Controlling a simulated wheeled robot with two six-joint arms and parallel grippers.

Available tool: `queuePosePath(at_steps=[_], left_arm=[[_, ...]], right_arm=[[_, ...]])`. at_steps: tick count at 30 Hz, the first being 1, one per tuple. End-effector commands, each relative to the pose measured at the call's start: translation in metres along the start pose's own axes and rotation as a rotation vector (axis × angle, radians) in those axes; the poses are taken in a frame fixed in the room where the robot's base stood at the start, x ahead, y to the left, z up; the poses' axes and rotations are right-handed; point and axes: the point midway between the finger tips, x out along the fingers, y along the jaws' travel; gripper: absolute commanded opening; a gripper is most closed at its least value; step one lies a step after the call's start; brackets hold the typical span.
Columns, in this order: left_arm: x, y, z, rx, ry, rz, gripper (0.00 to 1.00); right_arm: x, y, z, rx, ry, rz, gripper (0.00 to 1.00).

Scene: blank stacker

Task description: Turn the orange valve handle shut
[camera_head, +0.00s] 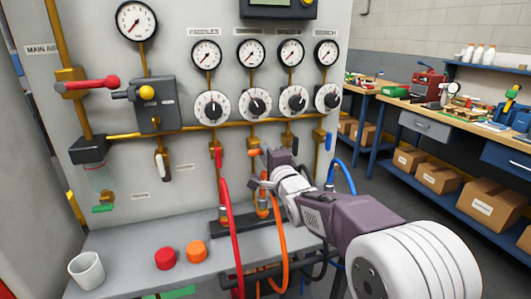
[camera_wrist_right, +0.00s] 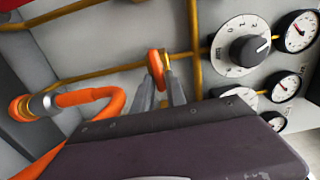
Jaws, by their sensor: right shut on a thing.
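The orange valve handle (camera_head: 254,152) is on a brass pipe low on the grey panel, below the row of dials. In the right wrist view the handle (camera_wrist_right: 155,64) sits between my two grey fingertips and appears to lie across the pipe. My right gripper (camera_head: 264,153) reaches in from the right and is shut on the handle. Its fingers (camera_wrist_right: 161,84) partly hide the handle's lower end. My left gripper is not in view.
A red hose (camera_head: 228,220) and an orange hose (camera_head: 281,230) hang close to my right wrist. A red handle (camera_head: 217,156) and a blue handle (camera_head: 328,141) flank the orange one. A white cup (camera_head: 87,270) and red and orange caps (camera_head: 165,258) stand on the shelf.

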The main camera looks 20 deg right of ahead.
Motion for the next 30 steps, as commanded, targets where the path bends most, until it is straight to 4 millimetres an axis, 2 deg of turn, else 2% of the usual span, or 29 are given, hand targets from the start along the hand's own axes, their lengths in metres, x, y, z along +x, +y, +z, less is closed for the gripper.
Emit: queuePosePath(at_steps=[17,18,20,30], left_arm=[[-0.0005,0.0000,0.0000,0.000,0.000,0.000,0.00],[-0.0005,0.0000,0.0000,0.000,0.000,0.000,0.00],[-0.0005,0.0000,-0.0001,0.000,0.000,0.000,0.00],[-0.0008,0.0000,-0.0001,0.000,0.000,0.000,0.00]], right_arm=[[0.0000,0.0023,0.0001,0.029,0.000,0.004,0.00],[0.0000,0.0023,0.0001,0.028,0.000,0.004,0.22],[0.0000,0.0022,0.0001,0.028,0.000,0.004,0.35],[-0.0030,0.0004,0.0000,0.028,0.000,0.001,0.35]])
